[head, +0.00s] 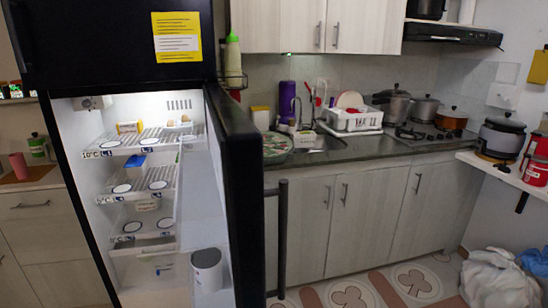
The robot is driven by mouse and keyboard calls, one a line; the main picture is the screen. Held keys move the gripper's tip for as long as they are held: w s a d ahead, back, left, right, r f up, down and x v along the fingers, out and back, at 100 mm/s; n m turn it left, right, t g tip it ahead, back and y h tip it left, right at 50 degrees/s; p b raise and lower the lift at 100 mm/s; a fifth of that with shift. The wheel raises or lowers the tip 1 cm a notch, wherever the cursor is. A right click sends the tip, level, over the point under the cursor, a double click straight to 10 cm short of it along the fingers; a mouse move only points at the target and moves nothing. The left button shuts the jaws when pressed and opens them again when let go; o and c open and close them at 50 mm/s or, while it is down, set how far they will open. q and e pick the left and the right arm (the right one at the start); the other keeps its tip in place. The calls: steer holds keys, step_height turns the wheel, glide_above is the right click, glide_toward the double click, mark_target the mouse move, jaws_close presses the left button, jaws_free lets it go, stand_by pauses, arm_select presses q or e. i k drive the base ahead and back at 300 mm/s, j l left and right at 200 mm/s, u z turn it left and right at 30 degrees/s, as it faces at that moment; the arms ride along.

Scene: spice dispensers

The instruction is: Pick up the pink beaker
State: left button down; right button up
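A pink beaker-like cylinder (19,166) stands upright at the far left of the head view. It is on a brownish mat or board (30,177) on top of a pale drawer cabinet (32,225). A green container with a dark top (37,146) stands just to its right, slightly apart. Neither of my grippers is in view.
A black fridge (110,40) stands open right of the pink beaker, its door (240,190) swung toward me. A grey-topped cylindrical container (207,268) is low by the door. A kitchen counter (380,150) and plastic bags (497,280) are to the right.

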mark_target(17, 160)
steer(key=l+u, duration=0.5)
steer(key=l, duration=0.2)
steer(key=l+u, duration=0.45)
steer(key=l, duration=0.3)
steer(key=j, duration=0.6)
steer(key=i+j, duration=0.15)
steer(key=j, duration=0.5)
steer(key=i+j+z, duration=0.1)
steer(key=j, duration=0.25)
steer(key=i+j+z, duration=0.1)
steer(key=j, duration=0.3)
steer(key=i+j, duration=0.25)
steer(key=j, duration=0.15)
steer(key=i+j+z, duration=0.15)
steer(key=j, duration=0.25)
steer(key=i+j+z, duration=0.1)
steer(key=j, duration=0.3)
